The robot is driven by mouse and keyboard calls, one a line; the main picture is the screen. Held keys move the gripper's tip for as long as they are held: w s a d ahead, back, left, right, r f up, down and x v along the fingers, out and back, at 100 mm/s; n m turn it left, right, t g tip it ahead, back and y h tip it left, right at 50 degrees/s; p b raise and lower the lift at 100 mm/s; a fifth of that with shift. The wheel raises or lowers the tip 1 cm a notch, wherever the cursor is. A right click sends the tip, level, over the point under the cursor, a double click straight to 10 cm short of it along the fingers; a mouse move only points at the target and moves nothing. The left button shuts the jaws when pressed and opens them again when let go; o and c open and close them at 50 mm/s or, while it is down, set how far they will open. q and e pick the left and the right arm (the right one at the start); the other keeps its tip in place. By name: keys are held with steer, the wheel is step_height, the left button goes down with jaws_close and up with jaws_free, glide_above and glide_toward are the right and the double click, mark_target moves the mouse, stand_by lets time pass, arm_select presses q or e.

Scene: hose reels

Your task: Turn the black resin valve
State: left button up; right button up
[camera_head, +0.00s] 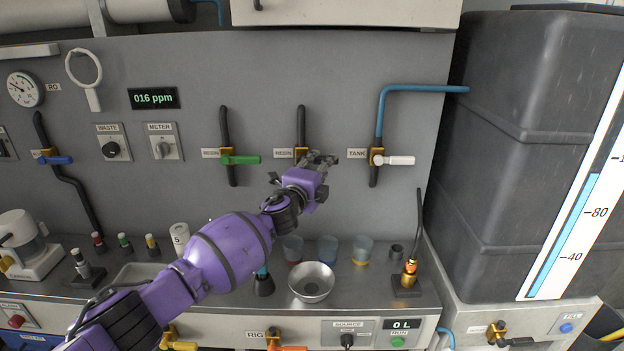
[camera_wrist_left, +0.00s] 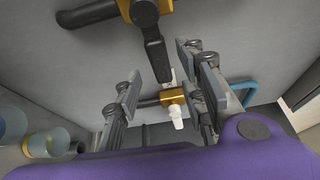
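The black resin valve sits on the grey wall panel beside the RESIN label (camera_head: 283,153). Its brass body (camera_head: 300,154) shows in the head view, but my gripper mostly covers its handle. In the left wrist view the black handle (camera_wrist_left: 154,55) extends from the hub (camera_wrist_left: 144,13) in between my fingers. My left gripper (camera_head: 326,158) is at the valve with its fingers apart. In the left wrist view the left gripper (camera_wrist_left: 160,75) is open around the handle, with gaps visible on both sides. My right gripper is not in view.
A green-handled valve (camera_head: 240,160) is to the left, and the white-handled TANK valve (camera_head: 398,160) is close on the right. Below are cups (camera_head: 328,248), a metal bowl (camera_head: 312,281) and a brass fitting (camera_head: 409,274) on the counter. A large dark tank (camera_head: 530,130) stands at right.

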arm_select(q)
steer(key=v, duration=0.7)
